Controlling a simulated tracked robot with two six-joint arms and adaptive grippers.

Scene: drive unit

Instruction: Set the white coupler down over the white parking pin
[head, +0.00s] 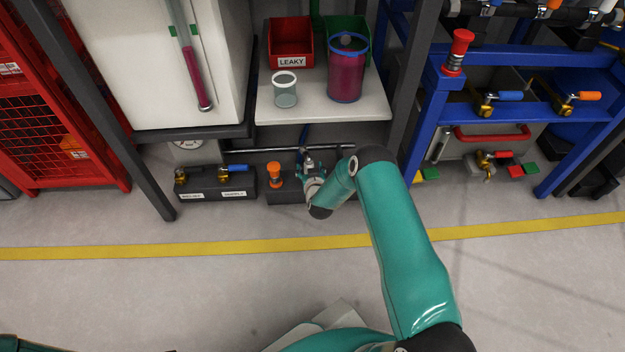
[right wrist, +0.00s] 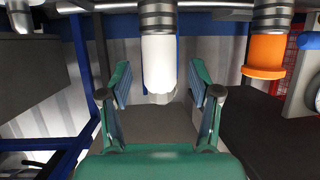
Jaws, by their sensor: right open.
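The white coupler (right wrist: 158,62) shows in the right wrist view as a white cylinder joined to a dark ribbed part. My right gripper (right wrist: 160,82) is open. Its two fingers stand on either side of the white coupler, with a visible gap on each side. In the head view my right gripper (head: 309,166) is small, down by the dark block under the white shelf, and my own arm partly covers that spot. I cannot make out the white parking pin separately, nor tell how the coupler sits on it. My left gripper is out of view.
An orange coupler (head: 274,171) stands just left of my right gripper; it also shows in the right wrist view (right wrist: 265,56). A valve block (head: 217,186) is further left. The white shelf (head: 320,108) with bins and jars overhangs behind. A blue frame (head: 436,115) stands right.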

